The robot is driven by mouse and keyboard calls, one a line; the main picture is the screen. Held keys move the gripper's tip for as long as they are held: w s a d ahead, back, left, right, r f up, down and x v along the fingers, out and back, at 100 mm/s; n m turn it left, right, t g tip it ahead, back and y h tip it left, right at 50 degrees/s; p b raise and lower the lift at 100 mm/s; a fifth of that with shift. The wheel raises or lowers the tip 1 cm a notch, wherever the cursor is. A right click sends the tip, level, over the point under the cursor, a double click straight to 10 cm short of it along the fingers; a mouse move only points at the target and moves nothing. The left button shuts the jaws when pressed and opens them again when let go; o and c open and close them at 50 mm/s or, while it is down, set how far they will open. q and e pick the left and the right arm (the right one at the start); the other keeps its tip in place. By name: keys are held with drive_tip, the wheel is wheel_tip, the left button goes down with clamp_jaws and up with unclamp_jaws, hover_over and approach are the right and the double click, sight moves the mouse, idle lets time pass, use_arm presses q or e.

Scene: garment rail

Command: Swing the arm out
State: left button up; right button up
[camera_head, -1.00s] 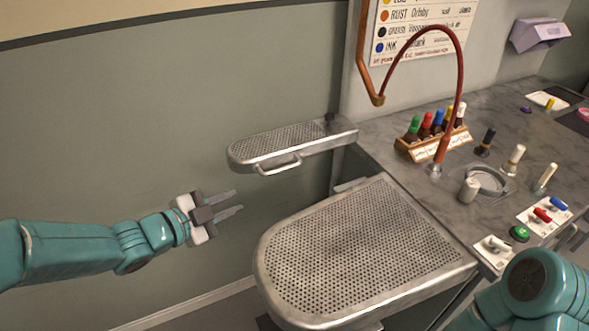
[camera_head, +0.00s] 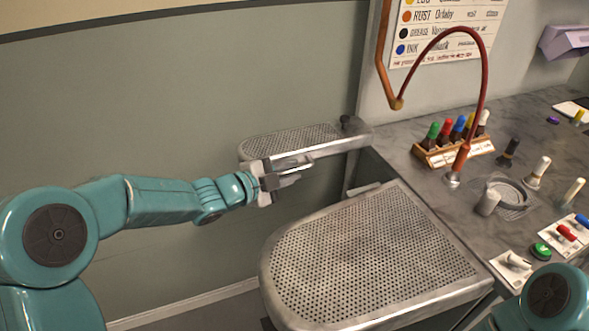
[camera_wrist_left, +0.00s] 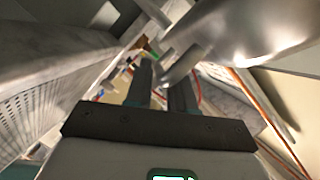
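The small perforated metal arm (camera_head: 290,139) juts left from the worktop, with a bar handle (camera_head: 292,163) on its near side. My left gripper (camera_head: 294,177) is at this handle, partly covering it. In the left wrist view its two fingers (camera_wrist_left: 163,90) are apart, and the curved metal handle (camera_wrist_left: 181,64) reaches down to the fingertips, partly between them. I cannot tell whether the fingers touch it. My right gripper is out of view; only a teal part of my right arm shows at the lower right.
A larger perforated board (camera_head: 370,255) lies in front of the small arm. The marble worktop (camera_head: 410,155) on the right carries a rack of coloured bottles (camera_head: 452,150), a red hose (camera_head: 484,70) and switches. The grey wall (camera_head: 170,100) stands behind the small arm.

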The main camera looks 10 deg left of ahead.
use_arm(q)
drive_tip(key=shift+x, duration=0.95)
clamp_jaws()
drive_tip(key=shift+d+f, duration=0.1)
